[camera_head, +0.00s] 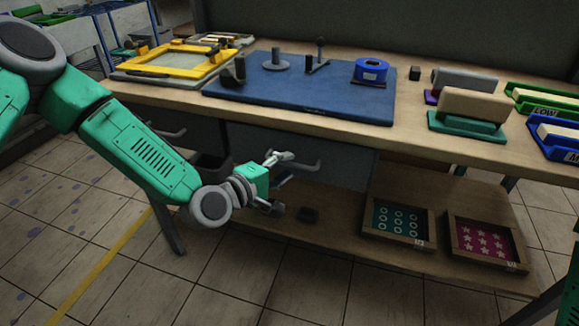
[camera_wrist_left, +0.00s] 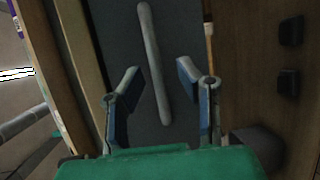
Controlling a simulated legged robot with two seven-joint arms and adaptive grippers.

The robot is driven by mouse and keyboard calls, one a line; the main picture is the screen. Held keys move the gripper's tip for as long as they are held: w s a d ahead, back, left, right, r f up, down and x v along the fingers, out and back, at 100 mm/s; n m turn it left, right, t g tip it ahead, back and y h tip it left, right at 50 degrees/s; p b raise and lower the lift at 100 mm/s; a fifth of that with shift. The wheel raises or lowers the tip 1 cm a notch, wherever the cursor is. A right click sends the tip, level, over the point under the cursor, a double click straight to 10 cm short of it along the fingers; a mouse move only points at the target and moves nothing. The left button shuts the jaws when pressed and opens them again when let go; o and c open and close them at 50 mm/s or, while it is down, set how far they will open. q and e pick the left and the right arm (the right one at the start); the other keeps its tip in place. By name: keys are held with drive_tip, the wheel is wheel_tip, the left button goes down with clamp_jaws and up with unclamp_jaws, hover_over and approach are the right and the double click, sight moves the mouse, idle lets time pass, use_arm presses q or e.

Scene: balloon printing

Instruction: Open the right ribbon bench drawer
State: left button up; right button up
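The right ribbon bench drawer (camera_head: 340,163) has a grey front under the tabletop and appears shut. Its light bar handle (camera_head: 306,166) shows beside my left gripper (camera_head: 280,182), which is in front of the drawer and partly covers it. In the left wrist view, the handle (camera_wrist_left: 153,60) runs lengthwise across the grey drawer front (camera_wrist_left: 115,35). The two blue-padded fingers of my left gripper (camera_wrist_left: 158,80) are spread apart, one on each side of the handle, with gaps showing. Contact is not visible. My right gripper is out of view.
The wooden bench top (camera_head: 420,150) carries a blue mat (camera_head: 300,95) with tools and a yellow frame (camera_head: 165,70). A dark left drawer (camera_head: 190,128) is behind my left arm. The lower shelf (camera_head: 330,235) holds two patterned trays (camera_head: 397,221) (camera_head: 483,243). Floor in front is clear.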

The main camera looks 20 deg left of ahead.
use_arm(q)
drive_tip(key=shift+w+d+f, duration=0.1)
drive_tip(key=shift+w+d, duration=0.65)
drive_tip(key=shift+d, duration=0.25)
drive_tip(key=shift+a, duration=0.3)
clamp_jaws()
drive_tip(key=shift+a, duration=0.15)
drive_tip(key=shift+s+f, duration=0.1)
